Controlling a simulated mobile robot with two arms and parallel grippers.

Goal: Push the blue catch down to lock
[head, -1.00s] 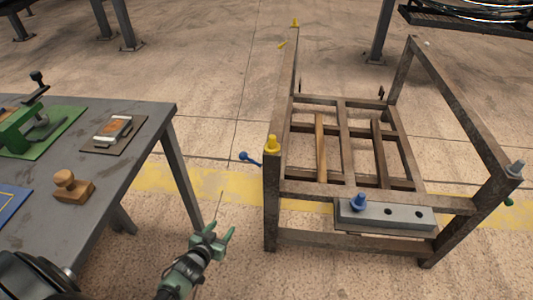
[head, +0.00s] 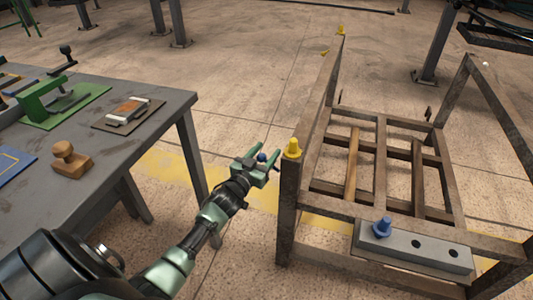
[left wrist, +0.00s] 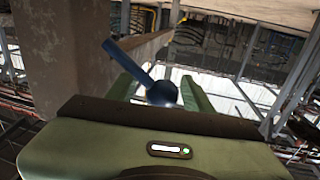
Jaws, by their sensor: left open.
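The blue catch (head: 262,157) is a short lever with a round knob on the left side of the rack's near-left post. In the head view my left gripper mostly covers it and only a bit of blue shows. In the left wrist view the blue catch (left wrist: 161,93) slants from the post at upper left down to its knob, which is in line with the space between my fingers. My left gripper (head: 263,163) is open at the catch; I cannot tell whether it touches. My right gripper is not in view.
The brown metal rack (head: 287,215) stands on the right, with a yellow knob (head: 291,148) atop its near-left post. A grey block (head: 440,256) with a blue peg (head: 382,227) is on its front. A grey workbench (head: 120,165) with tools stands left. Floor shows between them.

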